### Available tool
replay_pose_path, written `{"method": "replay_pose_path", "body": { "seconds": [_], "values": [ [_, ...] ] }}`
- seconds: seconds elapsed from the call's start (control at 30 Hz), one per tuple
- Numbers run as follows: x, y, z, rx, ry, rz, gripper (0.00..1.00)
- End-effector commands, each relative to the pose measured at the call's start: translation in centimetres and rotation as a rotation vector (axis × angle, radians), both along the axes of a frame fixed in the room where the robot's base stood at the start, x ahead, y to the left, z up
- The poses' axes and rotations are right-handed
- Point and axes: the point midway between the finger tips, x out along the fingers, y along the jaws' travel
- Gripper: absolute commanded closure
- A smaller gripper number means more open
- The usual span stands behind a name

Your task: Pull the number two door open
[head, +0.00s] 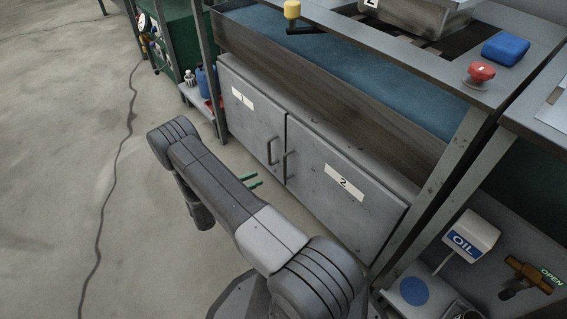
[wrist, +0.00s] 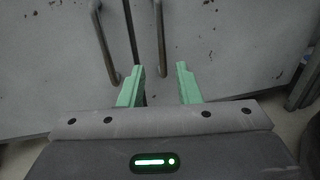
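The number two door (head: 330,205) is the right grey cabinet door, with a white label reading 2 (head: 344,183); it looks shut. Its dark vertical handle (head: 287,167) is near its left edge. My gripper's green fingers (head: 258,179) show beyond my arm, left of this handle in the head view. In the wrist view my gripper (wrist: 160,69) is open and empty. The right-hand handle (wrist: 159,35), which seems to be door two's, has its lower end between the fingertips in the picture. Whether the fingers reach around it in depth is unclear.
The left door (head: 245,115) has its own handle (head: 270,150) close by, also left of the fingers in the wrist view (wrist: 101,40). A table leg (head: 430,200) stands right of the cabinet. Open floor (head: 60,150) lies left, with a dark cable (head: 112,170).

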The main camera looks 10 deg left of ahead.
Motion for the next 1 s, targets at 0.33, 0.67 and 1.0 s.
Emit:
{"method": "replay_pose_path", "body": {
  "seconds": [0.33,0.67,1.0],
  "values": [
    [4.2,-5.1,-0.2,0.003,0.001,-0.009,0.7],
    [7.6,-9.0,-0.1,0.004,0.0,-0.007,0.7],
    [8.5,-10.0,0.0,0.004,0.002,-0.004,0.7]
  ]
}}
